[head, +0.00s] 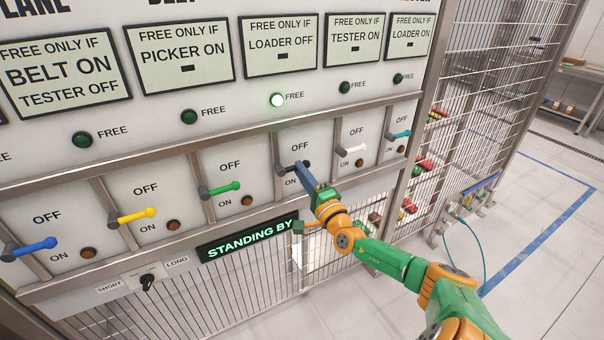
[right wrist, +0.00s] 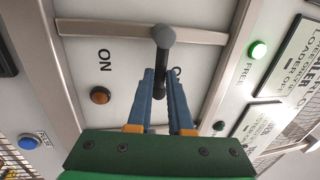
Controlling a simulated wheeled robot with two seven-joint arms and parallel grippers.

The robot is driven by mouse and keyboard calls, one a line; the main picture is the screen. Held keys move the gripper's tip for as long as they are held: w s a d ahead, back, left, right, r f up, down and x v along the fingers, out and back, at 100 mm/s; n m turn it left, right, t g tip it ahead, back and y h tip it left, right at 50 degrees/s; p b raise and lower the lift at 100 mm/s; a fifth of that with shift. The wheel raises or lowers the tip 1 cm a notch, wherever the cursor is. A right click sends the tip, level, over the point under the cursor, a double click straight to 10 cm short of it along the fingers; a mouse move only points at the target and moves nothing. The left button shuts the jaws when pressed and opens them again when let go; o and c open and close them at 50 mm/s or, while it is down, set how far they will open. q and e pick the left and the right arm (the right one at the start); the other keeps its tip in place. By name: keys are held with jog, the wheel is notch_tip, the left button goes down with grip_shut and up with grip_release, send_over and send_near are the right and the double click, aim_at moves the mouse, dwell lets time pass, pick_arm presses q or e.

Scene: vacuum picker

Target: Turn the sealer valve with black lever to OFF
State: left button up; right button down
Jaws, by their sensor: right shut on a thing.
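The black lever (head: 293,168) sits on the valve panel under the sign "FREE ONLY IF LOADER OFF". It points right from its grey pivot (right wrist: 163,36) on the left post, roughly level, with OFF printed above and ON below. My right gripper (head: 302,168) is shut on the lever. In the right wrist view the two blue fingers (right wrist: 161,78) lie on either side of the black bar, and the right finger partly covers the OFF print. The green FREE lamp (head: 277,100) above is lit. My left gripper is not in view.
The green lever (head: 222,188) is to the left and the white lever (head: 352,149) to the right, each in its own bay. A metal rail (head: 240,139) runs above the levers. A "STANDING BY" display (head: 249,237) is below. Open floor lies to the right.

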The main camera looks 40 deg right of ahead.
jog(key=shift+r, duration=0.2)
jog(key=c, duration=0.8)
grip_release()
jog(key=shift+d+f, duration=0.1)
jog(key=shift+c, duration=0.2)
jog(key=v, duration=0.7)
jog(key=shift+p, duration=0.35)
jog(key=shift+f, duration=0.1)
